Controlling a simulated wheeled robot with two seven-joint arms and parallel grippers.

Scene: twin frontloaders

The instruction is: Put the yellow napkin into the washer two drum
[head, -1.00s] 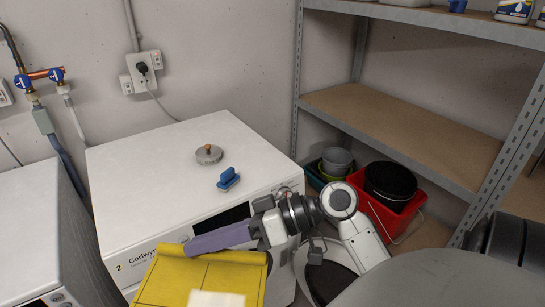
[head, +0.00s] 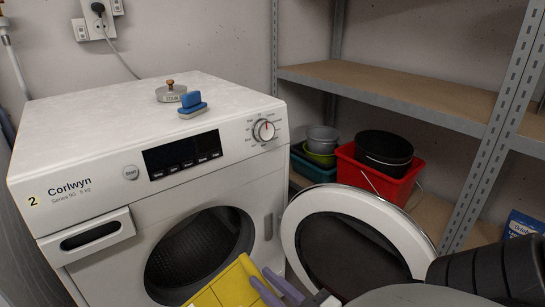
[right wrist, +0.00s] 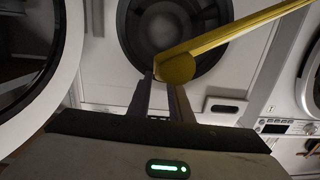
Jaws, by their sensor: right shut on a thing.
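Washer two (head: 110,170) is the white machine marked "2" and "Corlwyn". Its round door (head: 300,250) stands open to the right, and the dark drum (head: 190,255) shows behind the opening. The yellow napkin (head: 228,288) hangs at the bottom of the head view, in front of the opening's lower right. My right gripper (head: 268,287), with purple fingers, is shut on it. In the right wrist view the fingers (right wrist: 166,88) hold the napkin (right wrist: 180,68) by an edge, with the drum (right wrist: 165,30) beyond. My left gripper is not in view.
A blue-handled brush (head: 191,105) and a round metal lid-like piece (head: 171,93) sit on the washer top. A red bucket (head: 365,180) and other tubs stand on the shelf (head: 400,95) unit at right. The open door bounds the space right of the opening.

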